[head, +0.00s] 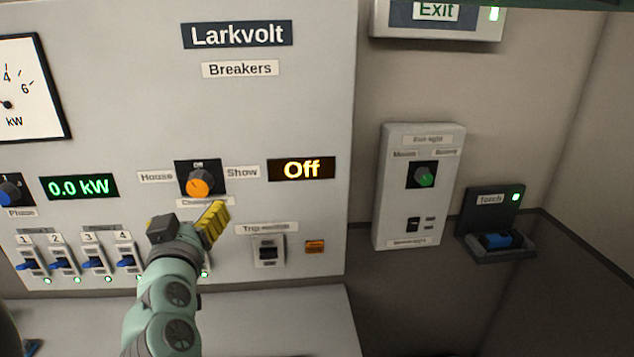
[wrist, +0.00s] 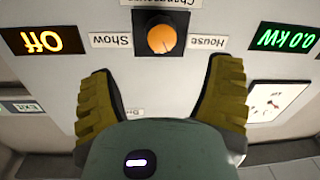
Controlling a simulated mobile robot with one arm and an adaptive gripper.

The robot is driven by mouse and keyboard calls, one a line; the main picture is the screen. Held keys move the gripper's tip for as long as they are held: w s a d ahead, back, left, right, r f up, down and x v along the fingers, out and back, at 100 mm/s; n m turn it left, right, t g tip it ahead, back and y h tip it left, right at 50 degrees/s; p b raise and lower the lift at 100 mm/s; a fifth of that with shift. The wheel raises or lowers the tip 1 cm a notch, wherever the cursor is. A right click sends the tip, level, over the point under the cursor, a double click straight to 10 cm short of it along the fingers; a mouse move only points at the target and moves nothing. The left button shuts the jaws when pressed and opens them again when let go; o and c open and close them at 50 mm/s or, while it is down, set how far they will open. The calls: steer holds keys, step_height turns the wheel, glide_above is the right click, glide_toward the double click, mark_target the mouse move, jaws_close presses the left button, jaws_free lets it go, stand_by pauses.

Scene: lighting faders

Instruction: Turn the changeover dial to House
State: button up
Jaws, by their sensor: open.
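The changeover dial is an orange round knob (head: 198,183) on a black plate, with a House label (head: 156,177) on its left and a Show label (head: 242,172) on its right. The display beside it (head: 316,169) reads Off. My gripper (head: 188,222) is open and empty, just below the dial in the head view. In the wrist view, which is upside down, the dial (wrist: 161,39) lies beyond and between my spread yellow fingers (wrist: 162,70), apart from both. The knob's exact pointer direction is hard to make out.
Below the dial are several blue breaker switches (head: 93,262), partly hidden by my arm, and a trip switch (head: 268,250). A phase knob (head: 10,192) is at the left. A separate panel with a green knob (head: 426,175) and a torch holder (head: 500,246) are at the right.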

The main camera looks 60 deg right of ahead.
mark_target(199, 189)
steer(key=p+x, duration=0.3)
steer(key=x, duration=0.6)
steer(key=shift+w+r+p, duration=0.1)
steer(key=shift+r+p, duration=0.05)
steer(key=shift+p, duration=0.25)
steer(key=shift+x, duration=0.75)
steer(key=shift+c, duration=0.2)
steer(key=c, duration=1.2)
steer(key=shift+o, duration=0.2)
steer(key=n, duration=0.2)
steer(key=shift+f+n+b, duration=0.25)
steer(key=shift+n+b, duration=0.15)
steer(key=shift+n+g+b, duration=0.35)
steer(key=shift+n+g, duration=0.05)
steer(key=shift+n, duration=1.5)
